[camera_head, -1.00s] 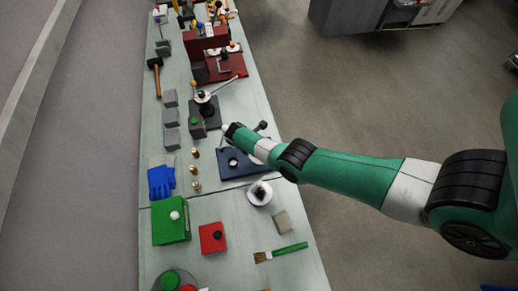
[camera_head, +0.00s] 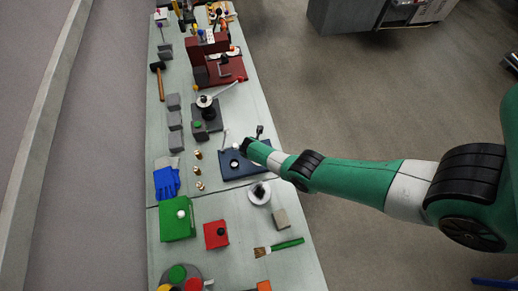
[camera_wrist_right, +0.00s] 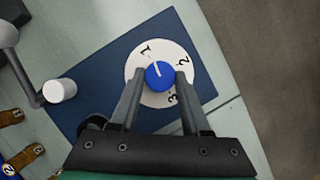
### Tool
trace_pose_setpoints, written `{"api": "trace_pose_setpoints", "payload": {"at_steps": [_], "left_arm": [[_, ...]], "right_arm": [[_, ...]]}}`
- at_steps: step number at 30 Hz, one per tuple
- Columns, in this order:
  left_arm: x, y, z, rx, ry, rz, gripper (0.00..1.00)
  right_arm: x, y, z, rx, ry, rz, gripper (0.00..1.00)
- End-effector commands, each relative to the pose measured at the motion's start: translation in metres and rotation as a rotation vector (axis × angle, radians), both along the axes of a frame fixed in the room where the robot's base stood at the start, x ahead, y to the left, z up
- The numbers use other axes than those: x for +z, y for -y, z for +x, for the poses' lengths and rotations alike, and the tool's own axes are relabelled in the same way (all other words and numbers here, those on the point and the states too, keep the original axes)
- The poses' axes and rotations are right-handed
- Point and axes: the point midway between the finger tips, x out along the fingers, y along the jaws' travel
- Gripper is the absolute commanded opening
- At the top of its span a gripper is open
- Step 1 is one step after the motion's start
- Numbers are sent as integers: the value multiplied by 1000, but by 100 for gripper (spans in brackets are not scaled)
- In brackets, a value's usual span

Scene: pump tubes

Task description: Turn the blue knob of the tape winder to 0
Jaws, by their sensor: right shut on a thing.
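The blue knob (camera_wrist_right: 160,75) sits on a white dial (camera_wrist_right: 178,52) on the tape winder's dark blue board (camera_wrist_right: 190,30). The knob's white line points up in the right wrist view, between the 1 and the 2 and nearer the 1. A 3 shows below the knob; no 0 shows, and part of the dial is behind my fingers. My right gripper (camera_wrist_right: 160,77) is shut on the knob, one finger on each side. In the head view, the gripper (camera_head: 244,148) is over the board (camera_head: 232,175). My left gripper is out of view.
Brass pieces (camera_head: 198,170) stand left of the board. A white round dish (camera_head: 260,193) is just below it. Open floor lies to the right.

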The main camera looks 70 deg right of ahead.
Motion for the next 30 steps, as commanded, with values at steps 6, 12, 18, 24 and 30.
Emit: {"api": "trace_pose_setpoints", "payload": {"at_steps": [6,12,18,24,30], "left_arm": [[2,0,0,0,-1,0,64],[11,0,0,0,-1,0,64],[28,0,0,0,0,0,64],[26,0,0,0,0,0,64],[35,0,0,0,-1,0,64]], "right_arm": [[0,0,0,32,-1,0,0],[3,0,-2,83,-4,2,0],[3,0,-4,298,-3,1,0],[0,0,-2,332,-2,-1,0],[4,1,-4,396,-2,2,0]]}}
